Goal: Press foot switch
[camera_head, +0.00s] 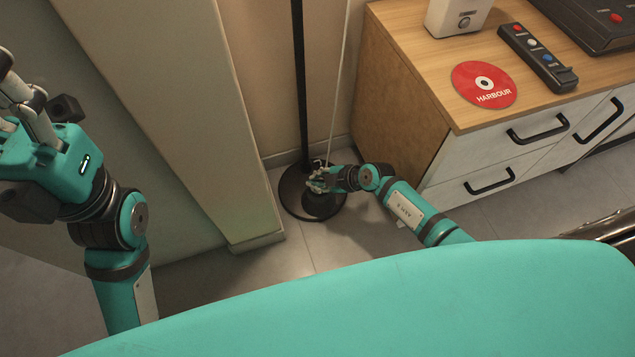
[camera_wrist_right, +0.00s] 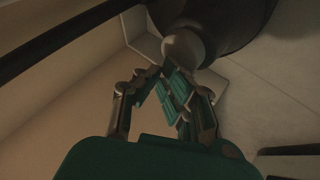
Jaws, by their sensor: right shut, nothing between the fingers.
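A floor lamp's black pole (camera_head: 300,80) rises from a round dark base (camera_head: 322,205) on the floor in the corner. My right gripper (camera_head: 316,182) is low over this base, close to the pole. In the right wrist view my right gripper (camera_wrist_right: 178,82) is shut and empty. A small pale round knob (camera_wrist_right: 183,46), which looks like the foot switch, is just beyond its fingertips, beside the dark base (camera_wrist_right: 215,18). I cannot tell whether they touch. My left gripper (camera_head: 25,105) is raised at the left edge; its fingertips are partly cut off.
A wooden cabinet (camera_head: 400,110) with drawers stands right of the lamp. On it are a red disc (camera_head: 483,84), a remote (camera_head: 538,58) and a white box (camera_head: 457,15). A wall pillar (camera_head: 190,110) stands left of the lamp. A pale cord (camera_head: 341,75) hangs beside the pole.

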